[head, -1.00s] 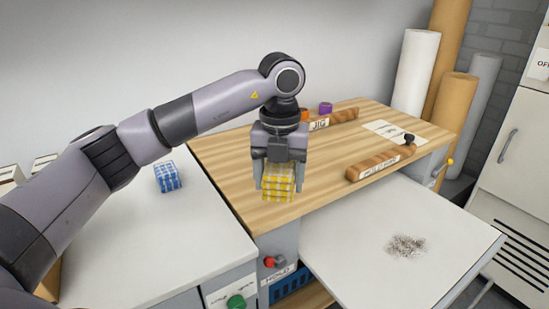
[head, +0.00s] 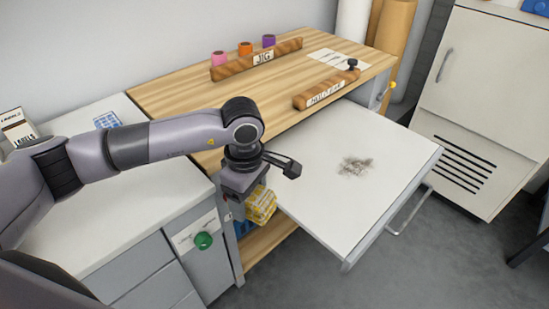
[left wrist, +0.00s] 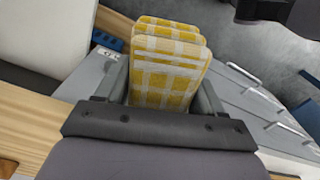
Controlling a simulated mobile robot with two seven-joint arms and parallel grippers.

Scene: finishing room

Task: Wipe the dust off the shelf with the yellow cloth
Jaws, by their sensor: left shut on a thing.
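My left gripper (head: 250,198) is shut on the yellow checked cloth (head: 262,205), which is folded into a thick pad. The cloth also shows between the fingers in the left wrist view (left wrist: 165,75). A patch of grey dust (head: 356,165) lies on the shelf, to the right of and apart from the cloth. My right gripper is not in view.
The wooden bench top (head: 200,95) carries a wooden bar marked JIG (head: 258,60), another wooden bar (head: 325,90) and coloured spools. A white counter (head: 80,220) with a green knob (head: 203,240) stands left. A metal handle (head: 408,215) sticks out at the shelf's front right.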

